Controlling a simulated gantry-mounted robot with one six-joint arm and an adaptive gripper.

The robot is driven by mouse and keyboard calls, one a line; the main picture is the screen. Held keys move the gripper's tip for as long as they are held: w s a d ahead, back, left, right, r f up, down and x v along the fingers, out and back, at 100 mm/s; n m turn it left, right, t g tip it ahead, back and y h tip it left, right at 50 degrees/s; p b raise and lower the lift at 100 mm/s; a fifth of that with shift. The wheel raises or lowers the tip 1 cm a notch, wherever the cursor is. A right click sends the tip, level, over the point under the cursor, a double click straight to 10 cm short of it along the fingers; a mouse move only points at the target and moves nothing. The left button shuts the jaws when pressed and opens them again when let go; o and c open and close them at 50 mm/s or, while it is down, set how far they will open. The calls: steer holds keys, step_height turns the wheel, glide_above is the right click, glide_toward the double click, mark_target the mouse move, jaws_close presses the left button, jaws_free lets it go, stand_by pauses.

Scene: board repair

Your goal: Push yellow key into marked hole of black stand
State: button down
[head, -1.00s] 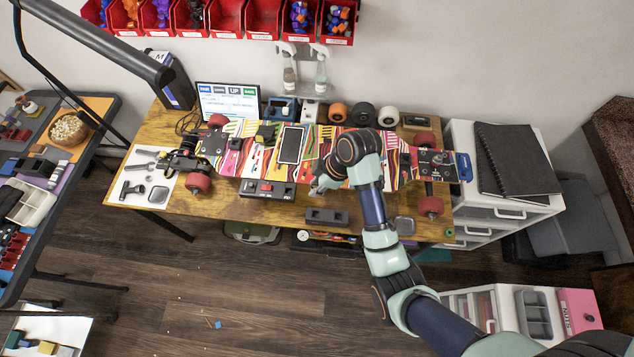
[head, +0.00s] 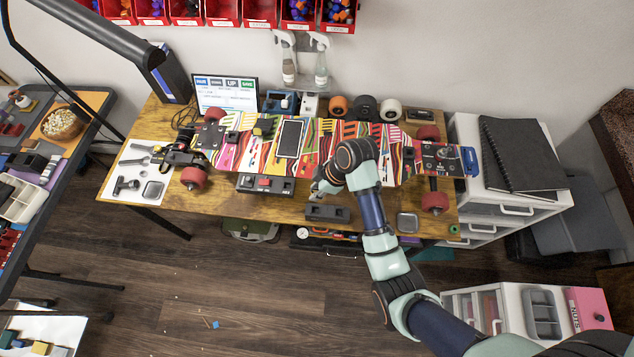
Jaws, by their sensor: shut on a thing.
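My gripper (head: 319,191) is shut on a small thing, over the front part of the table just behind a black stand. The held thing is too small and too covered to make out, and I cannot tell its colour. This low black stand (head: 327,213) lies near the table's front edge, with dark recesses in its top. Another black stand (head: 278,187), with a red piece on it, lies further left. I cannot make out a hole marking on either. I cannot pick out the yellow key for certain.
A colourful skateboard deck (head: 228,160) spans the wooden table (head: 225,200), with a phone (head: 290,139) on it. Its red wheels (head: 435,203) stick out at the front. A grey dish (head: 407,222) lies right of the nearer stand. White drawers (head: 490,195) stand at the right.

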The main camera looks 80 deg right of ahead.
steer(key=shift+f+b, duration=2.5)
steer(key=shift+f, duration=2.05)
steer(key=shift+f, duration=1.7)
steer(key=c, duration=0.6)
jaws_free()
steer(key=shift+r, duration=0.1)
steer(key=shift+r+p, duration=1.4)
steer(key=shift+p, duration=0.2)
